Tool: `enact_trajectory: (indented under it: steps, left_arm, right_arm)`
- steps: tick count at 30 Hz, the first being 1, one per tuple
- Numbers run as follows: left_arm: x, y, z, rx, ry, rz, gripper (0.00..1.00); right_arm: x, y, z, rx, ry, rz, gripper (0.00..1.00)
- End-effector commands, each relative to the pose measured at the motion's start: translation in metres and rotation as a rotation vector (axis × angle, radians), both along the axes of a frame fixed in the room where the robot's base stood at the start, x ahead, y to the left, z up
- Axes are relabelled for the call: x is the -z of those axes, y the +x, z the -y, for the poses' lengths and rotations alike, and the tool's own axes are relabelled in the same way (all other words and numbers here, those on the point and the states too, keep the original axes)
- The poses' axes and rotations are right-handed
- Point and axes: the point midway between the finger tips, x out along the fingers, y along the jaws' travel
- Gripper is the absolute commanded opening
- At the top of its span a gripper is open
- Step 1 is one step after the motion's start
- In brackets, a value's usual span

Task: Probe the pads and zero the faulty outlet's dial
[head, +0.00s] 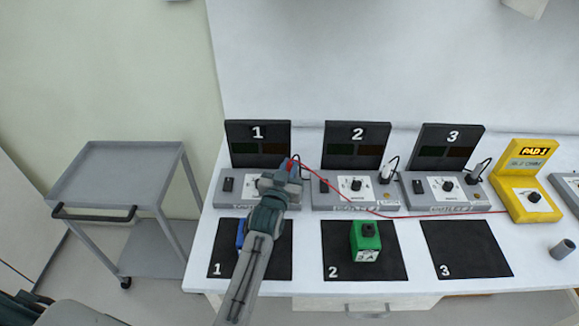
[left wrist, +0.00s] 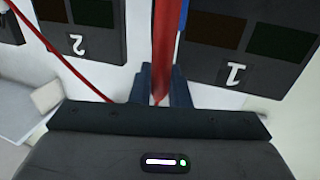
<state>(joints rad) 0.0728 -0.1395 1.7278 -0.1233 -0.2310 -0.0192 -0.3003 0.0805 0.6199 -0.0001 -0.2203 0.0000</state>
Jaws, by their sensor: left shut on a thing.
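My left gripper (head: 290,168) is over outlet 1 (head: 228,190) and hides its dial. It is shut on a red probe (left wrist: 163,50), whose red cable (head: 345,192) runs right to the yellow meter (head: 510,195). The meter's label reads PAD 1; its lower reading is too small to tell. Dark numbered panels (head: 258,145) stand behind the outlets. Whether the probe touches a pad cannot be told. My right gripper is not in view.
Black mats 1 (head: 275,262), 2 (head: 338,240) and 3 (head: 465,250) lie in front. A green block (head: 365,240) is on mat 2. A blue thing (head: 240,233) on mat 1 is mostly behind my arm. A grey cup (head: 563,250) stands right; a grey cart (head: 115,170) stands left.

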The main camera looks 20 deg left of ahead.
Motion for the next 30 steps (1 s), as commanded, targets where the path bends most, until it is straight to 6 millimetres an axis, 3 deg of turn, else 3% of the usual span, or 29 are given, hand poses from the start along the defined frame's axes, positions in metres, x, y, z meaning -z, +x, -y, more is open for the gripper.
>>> enact_trajectory:
  steps: [22, 30]
  left_arm:
    - [-0.064, 0.0, 0.0, 0.0, 0.0, 0.003, 0.0]
    - [-0.069, 0.0, 0.0, 0.0, 0.0, 0.003, 0.0]
  right_arm:
    - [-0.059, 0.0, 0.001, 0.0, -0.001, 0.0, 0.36]
    - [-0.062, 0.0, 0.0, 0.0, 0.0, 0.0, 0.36]
